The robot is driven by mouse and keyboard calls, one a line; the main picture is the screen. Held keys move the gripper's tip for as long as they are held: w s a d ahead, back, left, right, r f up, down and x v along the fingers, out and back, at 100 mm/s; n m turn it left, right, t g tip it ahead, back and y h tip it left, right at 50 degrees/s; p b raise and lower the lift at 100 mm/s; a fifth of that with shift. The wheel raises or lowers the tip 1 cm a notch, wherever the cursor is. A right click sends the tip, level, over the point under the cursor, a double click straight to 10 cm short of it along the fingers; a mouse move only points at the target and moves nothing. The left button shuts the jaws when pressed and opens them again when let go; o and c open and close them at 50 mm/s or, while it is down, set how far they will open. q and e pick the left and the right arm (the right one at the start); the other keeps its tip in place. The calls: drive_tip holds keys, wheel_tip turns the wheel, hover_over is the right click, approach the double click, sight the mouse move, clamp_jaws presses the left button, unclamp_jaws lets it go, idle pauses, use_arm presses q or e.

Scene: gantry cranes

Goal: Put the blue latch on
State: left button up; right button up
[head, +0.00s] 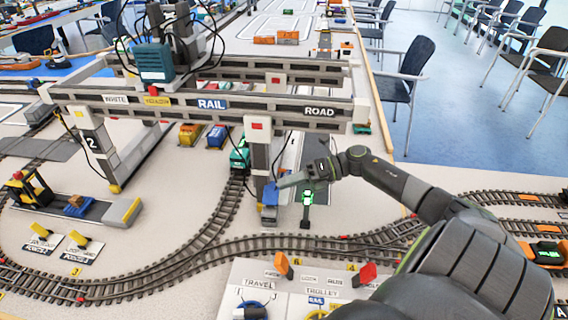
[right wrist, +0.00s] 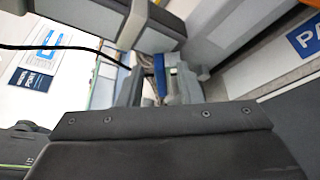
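The blue latch (head: 270,194) is low on the near leg of the gantry crane (head: 258,150), just above the track. In the right wrist view a narrow blue strip, which looks like the latch (right wrist: 159,75), shows between my fingers. My right gripper (head: 283,184) reaches in from the right to the leg, its fingertips beside the latch. In the right wrist view the fingers (right wrist: 160,84) stand apart, with a small gap seen next to the blue strip. Whether a finger touches it is hard to tell. My left gripper is not in view.
A green signal post (head: 307,197) stands just right of the leg, close to my gripper. Curved railway track (head: 200,250) runs in front. A control panel (head: 290,290) with orange and red levers lies nearest. A black cable (right wrist: 60,48) crosses the wrist view.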

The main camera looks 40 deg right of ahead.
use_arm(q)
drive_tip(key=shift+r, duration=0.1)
use_arm(e)
drive_tip(key=shift+w+a+f, duration=0.1)
drive_tip(key=shift+w+a, duration=0.2)
drive_tip(key=shift+a, duration=0.1)
clamp_jaws()
